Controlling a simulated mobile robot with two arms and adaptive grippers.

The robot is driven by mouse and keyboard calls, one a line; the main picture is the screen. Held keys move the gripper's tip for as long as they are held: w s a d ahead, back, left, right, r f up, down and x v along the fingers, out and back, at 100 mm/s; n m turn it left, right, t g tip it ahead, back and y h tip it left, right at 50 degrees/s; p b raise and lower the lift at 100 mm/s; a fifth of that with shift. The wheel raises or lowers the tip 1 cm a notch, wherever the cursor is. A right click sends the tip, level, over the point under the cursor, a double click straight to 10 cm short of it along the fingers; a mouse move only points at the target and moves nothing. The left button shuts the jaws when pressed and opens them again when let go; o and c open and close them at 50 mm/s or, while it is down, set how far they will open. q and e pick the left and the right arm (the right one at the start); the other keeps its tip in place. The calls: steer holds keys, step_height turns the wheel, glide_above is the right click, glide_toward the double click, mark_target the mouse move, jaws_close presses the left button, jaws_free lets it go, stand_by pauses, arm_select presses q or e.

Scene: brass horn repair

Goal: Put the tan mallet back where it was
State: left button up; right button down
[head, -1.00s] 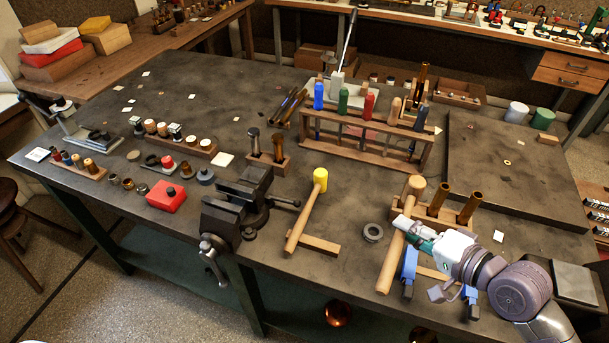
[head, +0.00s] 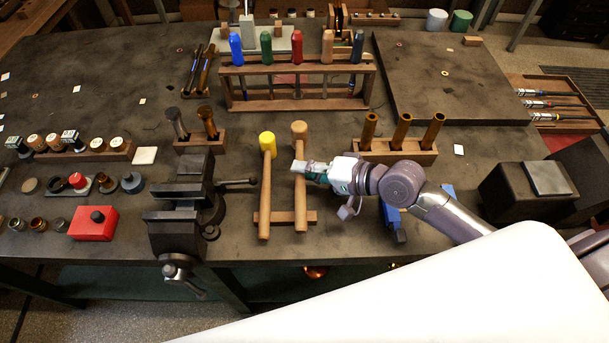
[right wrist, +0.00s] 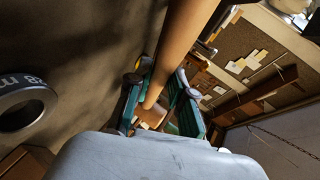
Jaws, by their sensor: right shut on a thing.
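The tan mallet (head: 300,190) has a tan head at the far end and its handle points toward the table's front edge. My right gripper (head: 299,168) is shut on its handle, just below the head. In the right wrist view the handle (right wrist: 184,40) runs between the teal fingers (right wrist: 158,98). The yellow-headed mallet (head: 266,180) lies just to the left, nearly parallel. Both handles cross over a wooden bar (head: 285,217); I cannot tell whether the tan one touches it. My left gripper is not in view.
A black vise (head: 182,205) stands left of the mallets. A wooden block with brass tubes (head: 398,148) is behind my right arm. A screwdriver rack (head: 300,72) stands at the back. A ring (right wrist: 25,102) lies on the table in the wrist view.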

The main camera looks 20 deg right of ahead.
step_height(320, 180, down, 3)
steer(key=shift+r, duration=0.2)
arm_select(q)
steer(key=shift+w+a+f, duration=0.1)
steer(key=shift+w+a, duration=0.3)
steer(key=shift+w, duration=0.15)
arm_select(e)
steer(key=shift+f, duration=0.25)
steer(key=shift+f, duration=0.15)
steer(key=c, duration=1)
jaws_free()
steer(key=shift+c, duration=0.2)
